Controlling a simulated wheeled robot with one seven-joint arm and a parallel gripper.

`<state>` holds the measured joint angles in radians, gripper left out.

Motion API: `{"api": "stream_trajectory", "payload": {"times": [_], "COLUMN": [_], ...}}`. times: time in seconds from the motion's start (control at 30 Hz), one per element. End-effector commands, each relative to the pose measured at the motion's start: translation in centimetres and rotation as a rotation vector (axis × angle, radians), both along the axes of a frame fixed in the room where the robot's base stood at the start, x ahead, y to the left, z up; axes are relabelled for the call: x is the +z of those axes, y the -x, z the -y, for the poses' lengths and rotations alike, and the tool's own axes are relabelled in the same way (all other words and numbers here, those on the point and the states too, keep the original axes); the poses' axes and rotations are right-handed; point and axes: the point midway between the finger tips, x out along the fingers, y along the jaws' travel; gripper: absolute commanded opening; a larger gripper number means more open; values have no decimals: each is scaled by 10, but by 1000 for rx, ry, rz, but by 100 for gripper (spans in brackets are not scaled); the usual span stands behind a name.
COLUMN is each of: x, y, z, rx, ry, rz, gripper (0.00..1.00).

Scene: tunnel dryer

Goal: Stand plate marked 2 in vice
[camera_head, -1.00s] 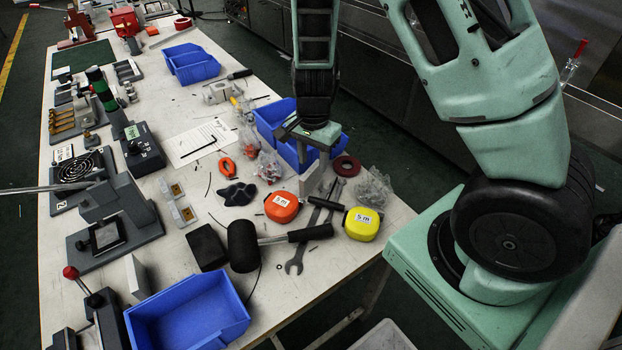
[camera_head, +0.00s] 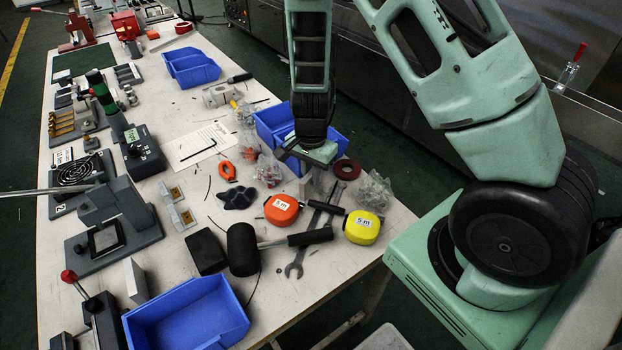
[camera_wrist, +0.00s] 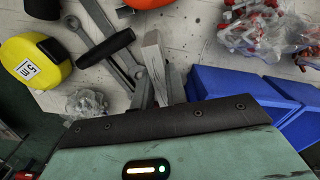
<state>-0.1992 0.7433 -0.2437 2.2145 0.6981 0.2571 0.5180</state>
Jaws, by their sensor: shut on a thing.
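My gripper (camera_wrist: 158,88) is shut on a narrow grey plate (camera_wrist: 154,58), whose pale edge stands out between the fingers in the wrist view. No number can be read on it. In the head view my gripper (camera_head: 312,182) is over the right side of the bench, among the tape measures, wrenches and blue bins. A red vice (camera_head: 77,30) stands at the far left end of the bench, well away from my gripper. A second red device (camera_head: 126,22) beside it is too small to identify. Another pale upright plate (camera_head: 136,281) stands at the near left.
Close around my gripper are an orange tape measure (camera_head: 281,210), a yellow one (camera_head: 362,227), wrenches (camera_head: 298,262), a red tape roll (camera_head: 347,169) and blue bins (camera_head: 275,125). A black mallet (camera_head: 243,249) lies nearer. Fixtures line the left side.

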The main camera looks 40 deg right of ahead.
Motion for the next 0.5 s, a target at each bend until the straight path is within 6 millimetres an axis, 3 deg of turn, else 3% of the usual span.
{"api": "stream_trajectory", "payload": {"times": [0.17, 0.5], "x": [12, 77], "y": [-1, -1], "z": [0, -1], "rx": [2, 2], "ry": [1, 0], "rz": [4, 5], "gripper": [0, 0]}}
